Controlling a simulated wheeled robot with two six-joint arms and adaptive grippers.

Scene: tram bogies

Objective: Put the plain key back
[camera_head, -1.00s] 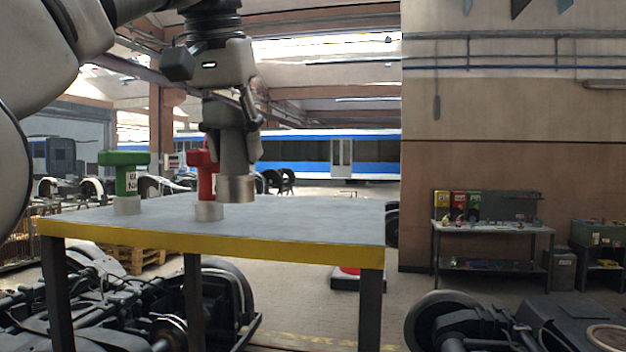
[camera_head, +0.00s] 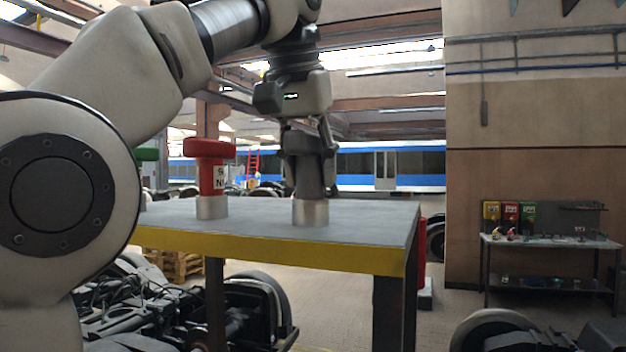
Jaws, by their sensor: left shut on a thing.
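The plain key (camera_head: 310,211) is grey with a bright steel socket at its lower end. It hangs upright in my left gripper (camera_head: 310,160), which is shut on its upper part and hides most of its handle. Its socket is at the top of the yellow-edged table (camera_head: 270,252); I cannot tell whether it touches. A red key (camera_head: 212,170) with a white label stands upright on the table, left of the plain key and apart from it. A green key (camera_head: 147,154) is further left, mostly hidden behind my left arm. My right gripper is not in view.
The tabletop right of the plain key is clear. A workbench (camera_head: 550,242) with yellow, red and green boxes stands at the back right. Wheelsets and bogie parts (camera_head: 255,305) lie under and around the table. A blue and white tram (camera_head: 400,168) is behind.

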